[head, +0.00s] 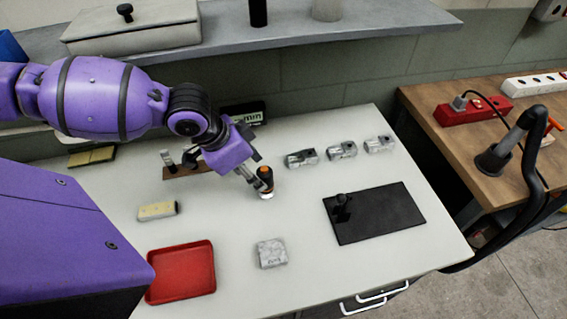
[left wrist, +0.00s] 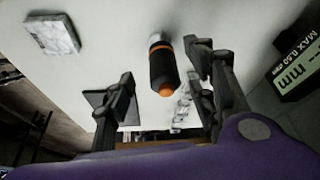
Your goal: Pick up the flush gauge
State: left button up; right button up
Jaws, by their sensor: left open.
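The flush gauge (head: 265,180) appears to be the black upright cylinder with an orange top, orange band and pale metal base, standing on the white worktop. My left gripper (head: 252,170) is open beside its upper part, tilted down from the left. In the left wrist view the gauge (left wrist: 163,65) shows between the two open fingers (left wrist: 160,85), nearer the right one; no clear contact shows. My right gripper is not in view.
Three metal blocks (head: 342,150) stand behind right, and a black plate (head: 390,225) with a knob lies right. A grey block (head: 271,261) and red tray (head: 180,274) lie in front. A wooden rack (head: 178,173) and display box (left wrist: 292,72) are close to the arm.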

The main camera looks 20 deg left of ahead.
aim_at(265, 182)
pick_arm(q)
jog(key=x, duration=0.6)
jog(key=shift+w+d+f+b, duration=0.2)
jog(key=shift+w+f+b, duration=0.05)
jog(key=shift+w+b, duration=0.05)
jog(key=shift+w+f, duration=0.15)
jog(key=shift+f, duration=0.1)
jog(key=c, duration=1.1)
grip_shut()
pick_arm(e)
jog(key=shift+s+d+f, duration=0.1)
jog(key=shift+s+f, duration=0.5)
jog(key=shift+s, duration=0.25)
